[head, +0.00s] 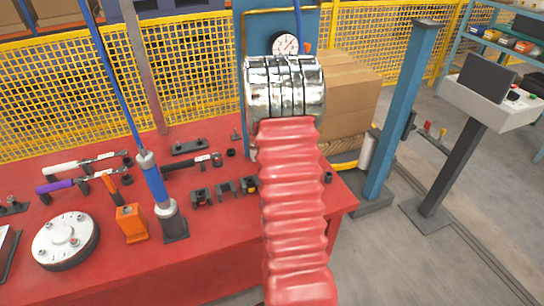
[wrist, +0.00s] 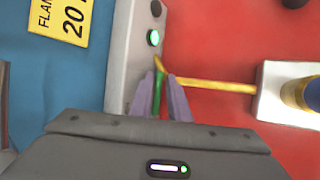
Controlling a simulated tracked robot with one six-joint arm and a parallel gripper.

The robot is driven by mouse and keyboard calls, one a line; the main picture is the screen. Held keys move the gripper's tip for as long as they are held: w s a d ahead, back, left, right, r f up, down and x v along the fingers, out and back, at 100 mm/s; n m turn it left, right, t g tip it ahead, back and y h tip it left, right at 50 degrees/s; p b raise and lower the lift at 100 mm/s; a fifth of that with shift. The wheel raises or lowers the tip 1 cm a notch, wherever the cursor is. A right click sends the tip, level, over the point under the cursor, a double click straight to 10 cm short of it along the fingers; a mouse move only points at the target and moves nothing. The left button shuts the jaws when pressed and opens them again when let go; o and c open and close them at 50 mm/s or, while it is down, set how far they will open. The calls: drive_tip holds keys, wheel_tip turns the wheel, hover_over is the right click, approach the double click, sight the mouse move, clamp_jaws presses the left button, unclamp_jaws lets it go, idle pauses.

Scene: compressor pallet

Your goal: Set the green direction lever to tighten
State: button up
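The green direction lever (wrist: 159,84) shows in the wrist view as a thin upright green strip between my two finger pads. My gripper (wrist: 160,76) has its grey-purple fingers close together, one on each side of the green strip, with little or no gap. A grey housing (wrist: 128,48) with a lit green round lamp or button (wrist: 153,37) lies just beyond the fingers. A thin yellow bar (wrist: 215,84) runs right from near the fingertips. In the head view my red arm hides my gripper and the lever.
In the wrist view a pale block (wrist: 275,93) stands on the right, and a yellow sign (wrist: 60,16) is at upper left. In the head view the red table (head: 100,255) carries several tools, an orange block (head: 131,222) and a round flange (head: 64,240). A blue post (head: 400,110) stands right.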

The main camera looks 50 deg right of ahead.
drive_tip(key=shift+w+d+r, duration=0.1)
drive_tip(key=shift+w+r, duration=0.1)
drive_tip(key=shift+r, duration=0.25)
drive_tip(key=v, duration=1.3)
drive_tip(key=shift+s+a+f, duration=0.2)
drive_tip(key=shift+s+a, duration=0.05)
drive_tip(key=shift+a, duration=0.1)
drive_tip(key=s+a+f+m+g+y, duration=0.1)
drive_tip(key=s+a+m+g, duration=0.1)
drive_tip(key=s+a+m, duration=0.55)
drive_tip(key=s+a+r+m+t+y, duration=0.1)
drive_tip(key=s+a+r+y, duration=0.1)
drive_tip(key=a, duration=0.9)
drive_tip(key=s+a+r+m+t+y, duration=0.1)
drive_tip(key=s+a+r+y, duration=0.1)
drive_tip(key=a+r, duration=0.5)
drive_tip(key=s+a+r+m+t+y, duration=0.1)
drive_tip(key=s+a+r, duration=0.3)
drive_tip(key=a, duration=1.1)
drive_tip(key=shift+s+a+r+t+y, duration=0.2)
drive_tip(key=shift+s+t+y, duration=0.1)
drive_tip(key=shift+t+y, duration=0.3)
